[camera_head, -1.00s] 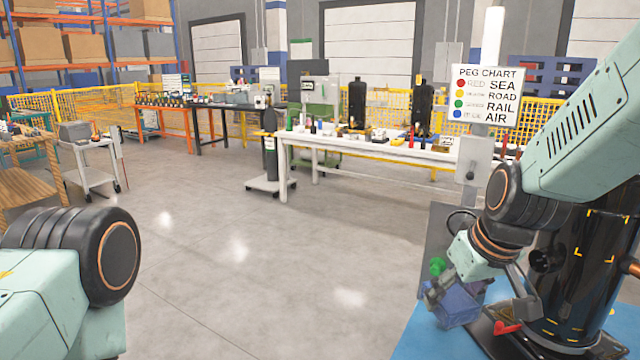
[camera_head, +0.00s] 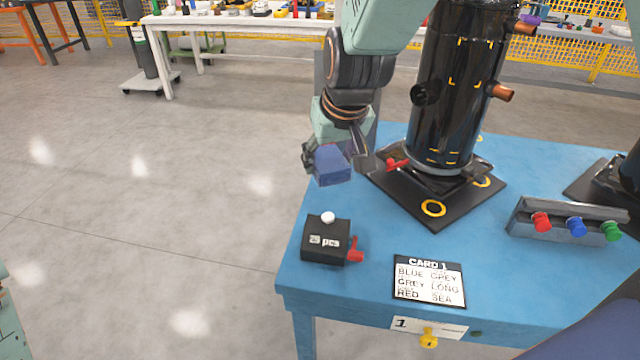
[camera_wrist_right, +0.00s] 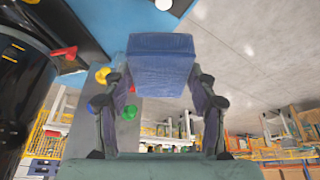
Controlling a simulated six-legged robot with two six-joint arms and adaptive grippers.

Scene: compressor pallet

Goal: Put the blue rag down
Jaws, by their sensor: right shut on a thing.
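The blue rag (camera_head: 333,166) shows as a folded, box-like block. My right gripper (camera_head: 328,158) is shut on it and holds it near the far left edge of the blue table (camera_head: 375,248). Whether the rag touches the table is hard to tell. In the right wrist view the rag (camera_wrist_right: 161,62) sits between the two fingers of my right gripper (camera_wrist_right: 162,88), with its far end sticking out past them. My left gripper is not in view.
A black compressor (camera_head: 455,100) stands on a black base plate (camera_head: 432,208), right of the rag.

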